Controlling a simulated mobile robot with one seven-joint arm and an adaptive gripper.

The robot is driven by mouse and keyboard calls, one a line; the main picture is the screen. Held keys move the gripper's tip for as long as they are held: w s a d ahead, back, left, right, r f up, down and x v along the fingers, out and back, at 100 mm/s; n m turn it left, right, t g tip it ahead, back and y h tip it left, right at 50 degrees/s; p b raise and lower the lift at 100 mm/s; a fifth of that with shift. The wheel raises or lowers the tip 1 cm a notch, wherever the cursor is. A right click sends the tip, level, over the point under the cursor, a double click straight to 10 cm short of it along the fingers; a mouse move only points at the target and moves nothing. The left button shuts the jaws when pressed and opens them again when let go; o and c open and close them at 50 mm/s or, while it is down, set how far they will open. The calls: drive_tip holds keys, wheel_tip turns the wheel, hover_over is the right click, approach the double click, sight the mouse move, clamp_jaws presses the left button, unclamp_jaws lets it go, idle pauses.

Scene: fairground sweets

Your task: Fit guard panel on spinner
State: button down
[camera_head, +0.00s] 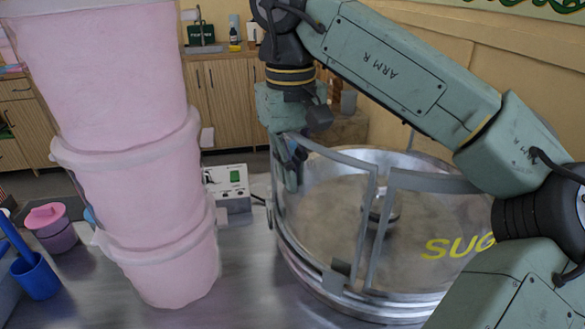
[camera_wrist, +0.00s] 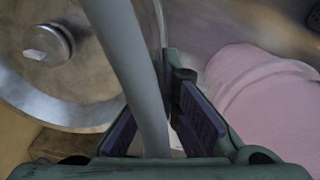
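The guard panel (camera_head: 372,227) is a clear curved sheet in a grey frame. It stands upright at the front left of the spinner (camera_head: 350,303), a wide round metal bowl. My gripper (camera_head: 291,168) points down at the panel's upper left corner. In the wrist view my gripper (camera_wrist: 165,95) has its purple-padded fingers on either side of the grey frame bar (camera_wrist: 135,75) and looks closed on it. The panel's lower edge is by the bowl's rim; I cannot tell if it is seated. The spinner's hub (camera_wrist: 48,44) shows inside the bowl.
A second clear panel (camera_head: 391,215) with yellow letters stands on the right of the rim. A stack of pink tubs (camera_head: 135,170) stands close on the left. A control box (camera_head: 229,187) sits behind, and a blue cup (camera_head: 37,277) and pink-lidded jar (camera_head: 50,226) stand far left.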

sight(292, 136)
drive_tip(key=c, duration=1.7)
unclamp_jaws()
drive_tip(key=shift+f, duration=0.1)
drive_tip(key=shift+o, duration=0.5)
drive_tip(key=o, duration=0.4)
drive_tip(key=shift+o, duration=0.2)
drive_tip(key=shift+r, duration=3.05)
